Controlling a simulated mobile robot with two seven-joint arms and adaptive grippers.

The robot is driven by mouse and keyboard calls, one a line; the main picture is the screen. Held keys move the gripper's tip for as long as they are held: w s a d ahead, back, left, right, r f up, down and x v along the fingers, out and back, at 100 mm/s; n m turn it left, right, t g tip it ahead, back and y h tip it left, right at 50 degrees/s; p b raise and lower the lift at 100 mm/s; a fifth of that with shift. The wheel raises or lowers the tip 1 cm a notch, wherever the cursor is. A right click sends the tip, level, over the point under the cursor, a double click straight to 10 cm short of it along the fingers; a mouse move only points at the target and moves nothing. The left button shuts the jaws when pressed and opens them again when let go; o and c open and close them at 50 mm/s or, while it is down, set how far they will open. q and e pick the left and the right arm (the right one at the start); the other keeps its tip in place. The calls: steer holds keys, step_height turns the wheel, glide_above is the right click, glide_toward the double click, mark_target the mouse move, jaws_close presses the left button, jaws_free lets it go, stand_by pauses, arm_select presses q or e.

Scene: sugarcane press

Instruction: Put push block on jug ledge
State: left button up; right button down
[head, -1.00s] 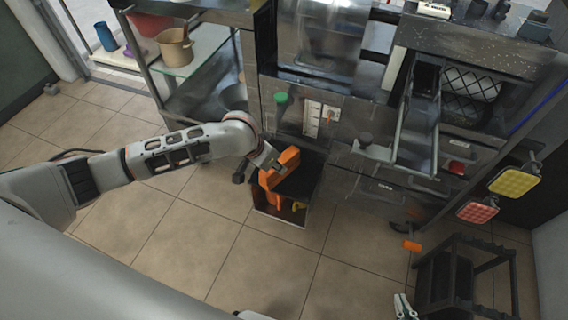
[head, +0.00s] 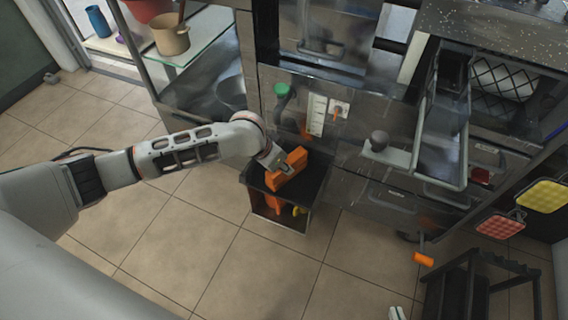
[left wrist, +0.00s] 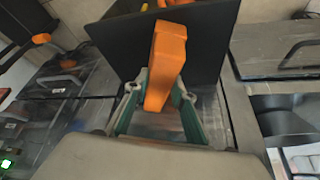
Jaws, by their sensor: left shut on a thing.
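The orange push block (head: 289,168) is in my left gripper (head: 272,160). In the left wrist view the block (left wrist: 167,60) is between the two green-edged fingers of the left gripper (left wrist: 158,100), which are shut on it. In the head view it overlaps the dark top of a low box-like stand, which I take as the jug ledge (head: 316,178), at the front of the press. I cannot tell whether the block touches it. Part of my right gripper (head: 398,313) shows at the bottom edge; its fingers are mostly cut off.
Orange and yellow items sit inside the stand. A black rack (head: 470,285) stands at lower right. The tiled floor (head: 200,235) in front is clear.

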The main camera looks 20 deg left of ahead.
arm_select(q)
steer(key=shift+a+r, duration=0.1)
steer(key=shift+r, duration=0.05)
steer(key=o, duration=1)
steer(key=shift+o, duration=0.8)
arm_select(e)
steer(key=shift+s+d+f, duration=0.25)
steer(key=shift+s, duration=0.1)
steer(key=shift+f, duration=0.1)
